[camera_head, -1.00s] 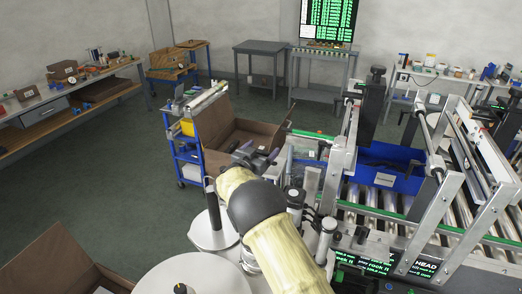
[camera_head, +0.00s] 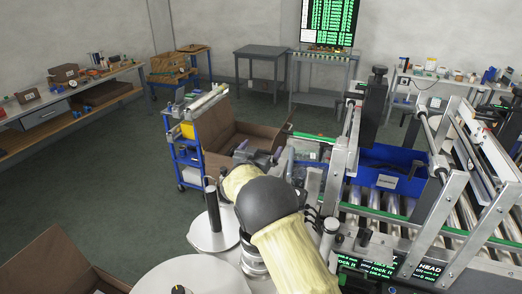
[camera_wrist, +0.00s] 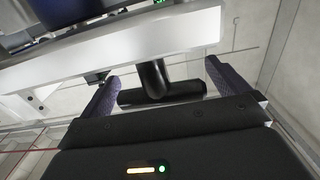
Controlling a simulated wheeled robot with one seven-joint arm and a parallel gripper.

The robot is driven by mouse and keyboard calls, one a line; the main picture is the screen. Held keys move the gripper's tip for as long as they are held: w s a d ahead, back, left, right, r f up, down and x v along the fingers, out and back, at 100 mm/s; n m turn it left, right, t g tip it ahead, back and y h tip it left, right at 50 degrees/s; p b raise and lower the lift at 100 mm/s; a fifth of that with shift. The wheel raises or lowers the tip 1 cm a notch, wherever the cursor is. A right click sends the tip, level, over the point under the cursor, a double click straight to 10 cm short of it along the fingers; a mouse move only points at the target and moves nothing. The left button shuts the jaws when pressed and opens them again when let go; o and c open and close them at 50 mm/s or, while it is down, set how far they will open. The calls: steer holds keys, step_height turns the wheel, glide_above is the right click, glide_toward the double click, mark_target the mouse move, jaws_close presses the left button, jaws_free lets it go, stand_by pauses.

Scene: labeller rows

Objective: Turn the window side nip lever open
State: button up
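In the wrist view a black T-shaped handle (camera_wrist: 160,92), which looks like the nip lever, hangs from a pale metal beam (camera_wrist: 150,42). My gripper (camera_wrist: 161,72) is open, with one dark ribbed finger on each side of the handle's crossbar. There is a gap on the right, and the left end of the crossbar is close to the left finger. I cannot tell whether any finger touches it. In the head view my gripper (camera_head: 258,157) is small and dark beside the machine's left end, and my arm hides much of that area. The handle cannot be made out there.
The labelling machine has a roller conveyor (camera_head: 420,228), upright metal plates and a blue bin (camera_head: 385,172). Round pale discs (camera_head: 214,236) lie near my arm. An open brown carton (camera_head: 225,125) and a blue cart (camera_head: 187,160) stand behind. Open floor lies to the left.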

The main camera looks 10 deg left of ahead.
steer(key=shift+f, duration=0.1)
steer(key=shift+s+a+b, duration=0.1)
steer(key=shift+s+b, duration=0.3)
steer(key=shift+s, duration=0.3)
steer(key=s+a+b, duration=0.2)
steer(key=s+b, duration=0.3)
steer(key=s, duration=1.1)
steer(key=shift+w, duration=0.1)
